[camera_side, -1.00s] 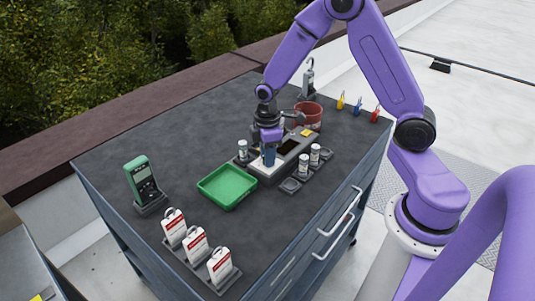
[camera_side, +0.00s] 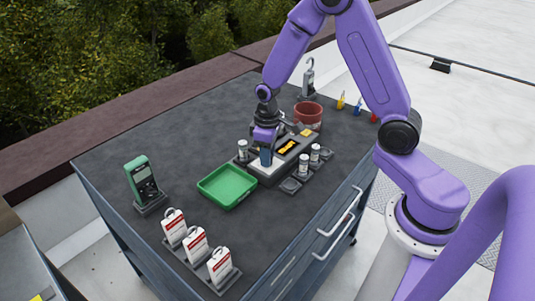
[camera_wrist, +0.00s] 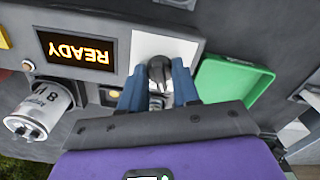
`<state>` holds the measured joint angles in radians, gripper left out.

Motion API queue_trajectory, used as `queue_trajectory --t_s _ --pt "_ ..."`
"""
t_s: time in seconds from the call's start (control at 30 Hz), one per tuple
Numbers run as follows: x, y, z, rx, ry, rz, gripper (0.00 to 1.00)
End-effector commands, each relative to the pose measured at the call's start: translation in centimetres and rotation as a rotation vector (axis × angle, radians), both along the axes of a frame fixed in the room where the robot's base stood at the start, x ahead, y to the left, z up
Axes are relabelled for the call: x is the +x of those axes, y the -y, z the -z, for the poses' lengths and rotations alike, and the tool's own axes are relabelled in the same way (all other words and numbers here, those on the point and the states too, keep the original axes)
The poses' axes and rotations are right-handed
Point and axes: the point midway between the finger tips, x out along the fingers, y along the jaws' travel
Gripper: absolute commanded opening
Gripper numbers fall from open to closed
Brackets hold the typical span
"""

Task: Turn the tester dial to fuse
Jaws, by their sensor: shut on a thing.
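The tester (camera_side: 300,152) is a low grey box near the middle of the cabinet top. Its display (camera_side: 289,146) is lit; in the wrist view the display (camera_wrist: 76,50) reads READY, upside down. The black dial (camera_wrist: 159,68) sits on the tester's white panel (camera_wrist: 150,42). My gripper (camera_side: 266,158) points down over that panel. In the wrist view the blue fingers of my gripper (camera_wrist: 158,85) are closed on either side of the dial. The markings around the dial are hidden or too small to read, so its setting cannot be told.
A green tray (camera_side: 203,186) lies left of the tester. A green meter (camera_side: 142,180) and red-white tags (camera_side: 196,243) stand towards the left and front. The back-left top is clear.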

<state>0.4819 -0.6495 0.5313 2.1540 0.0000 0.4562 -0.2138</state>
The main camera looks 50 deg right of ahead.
Motion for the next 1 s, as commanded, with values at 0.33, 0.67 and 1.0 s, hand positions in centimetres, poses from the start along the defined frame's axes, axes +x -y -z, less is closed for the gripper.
queue_trajectory --t_s 0.33,0.67,1.0 --pt "-0.06 0.03 -0.04 -0.001 -0.002 0.039 0.01" --pt "-0.05 0.03 -0.04 -0.001 -0.002 0.038 0.57" --pt "0.01 0.01 -0.17 0.000 0.000 0.037 0.57"
